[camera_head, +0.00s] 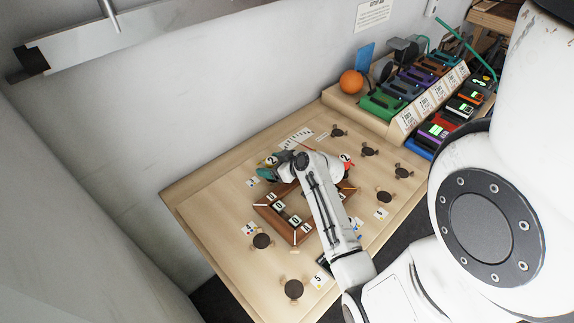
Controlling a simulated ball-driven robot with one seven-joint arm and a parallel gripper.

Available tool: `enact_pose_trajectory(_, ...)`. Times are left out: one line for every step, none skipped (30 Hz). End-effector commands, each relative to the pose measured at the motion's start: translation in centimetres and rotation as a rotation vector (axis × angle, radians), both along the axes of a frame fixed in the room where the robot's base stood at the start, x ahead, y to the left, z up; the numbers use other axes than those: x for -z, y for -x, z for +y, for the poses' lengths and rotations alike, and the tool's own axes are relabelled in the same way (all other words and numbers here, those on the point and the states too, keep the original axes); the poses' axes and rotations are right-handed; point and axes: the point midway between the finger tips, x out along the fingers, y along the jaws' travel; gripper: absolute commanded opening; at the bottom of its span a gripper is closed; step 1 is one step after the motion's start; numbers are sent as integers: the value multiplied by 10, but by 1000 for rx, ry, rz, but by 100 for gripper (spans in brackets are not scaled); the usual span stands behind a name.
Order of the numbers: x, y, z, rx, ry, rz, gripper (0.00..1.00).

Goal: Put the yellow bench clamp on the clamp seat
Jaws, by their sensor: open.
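My arm reaches over the bench and bends at its far end.
The brown wooden frame (268,217) holds several numbered blocks, partly behind my arm. A red piece marked 2 (345,158) is right of the arm. An orange ball (351,83) and a rack of coloured devices (382,107) stand at the back right.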

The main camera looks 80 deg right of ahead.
Motion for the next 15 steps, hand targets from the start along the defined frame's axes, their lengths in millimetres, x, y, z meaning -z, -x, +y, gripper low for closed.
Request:
enact_pose_trajectory(-3, 8, 3, 3, 2, 0, 74)
enact_pose_trajectory(-6, 13, 5, 1, 2, 0, 74)
enact_pose_trajectory(-10, 20, 7, 2, 3, -1, 74)
enact_pose_trajectory(-13, 26, 10, 2, 1, -1, 74)
enact_pose_trajectory(-16, 31, 12, 2, 2, -2, 74)
enact_pose_trajectory(-20, 38, 14, 1, 2, 0, 74)
enact_pose_trajectory(-23, 43, 16, 2, 3, 0, 74)
enact_pose_trajectory(-26, 48, 18, 1, 2, 0, 74)
enact_pose_trajectory(-30, 55, 20, 2, 3, 0, 74)
enact_pose_trajectory(-33, 59, 22, 1, 2, 1, 74)
enact_pose_trajectory(-35, 63, 23, 1, 2, 1, 74)
enact_pose_trajectory(-38, 68, 25, 2, 1, -1, 74)
enact_pose_trajectory(-40, 71, 26, 1, 1, -1, 74)
enact_pose_trajectory(-42, 74, 27, 2, 2, -2, 74)
enact_pose_trajectory(-44, 78, 29, 1, 0, 0, 74)
